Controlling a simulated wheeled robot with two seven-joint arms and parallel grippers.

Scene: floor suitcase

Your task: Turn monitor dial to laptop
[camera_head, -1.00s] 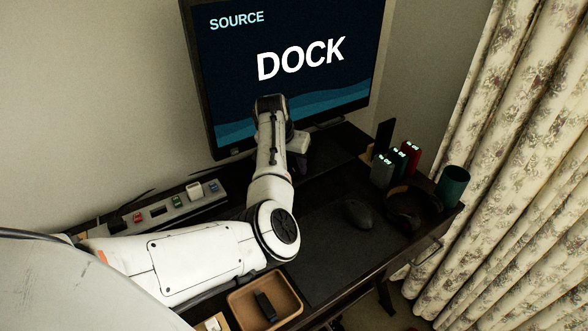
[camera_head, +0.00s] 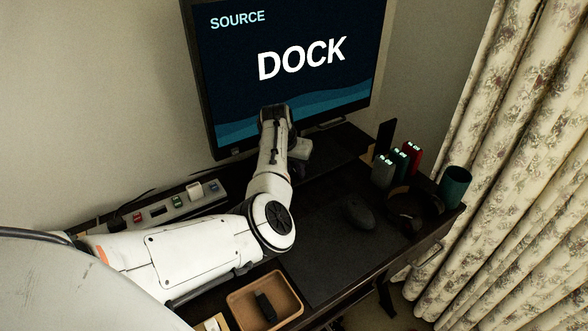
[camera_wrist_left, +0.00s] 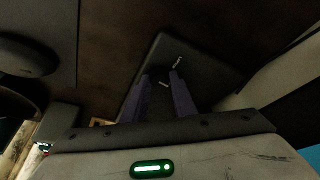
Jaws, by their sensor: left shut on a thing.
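The monitor (camera_head: 300,75) stands at the back of the desk in the head view, and its screen reads "SOURCE DOCK". In the left wrist view a dark grey box (camera_wrist_left: 207,62) carries a small white line. A second white mark lies between my fingertips, on what looks like the monitor dial (camera_wrist_left: 163,84); its shape is too dark to make out. My left gripper (camera_wrist_left: 161,80) has its two purple-grey fingers on either side of it, shut on it. In the head view my forearm and wrist hide most of the fingers and the dial. My right gripper is not in view.
A power strip (camera_head: 175,205) lies left of my arm. A wooden tray (camera_head: 238,310) with a dark item is at the front. A mouse (camera_head: 357,212), headphones (camera_head: 415,208), several small coloured upright items and a teal cup (camera_head: 453,187) are on the right. Curtains hang beyond.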

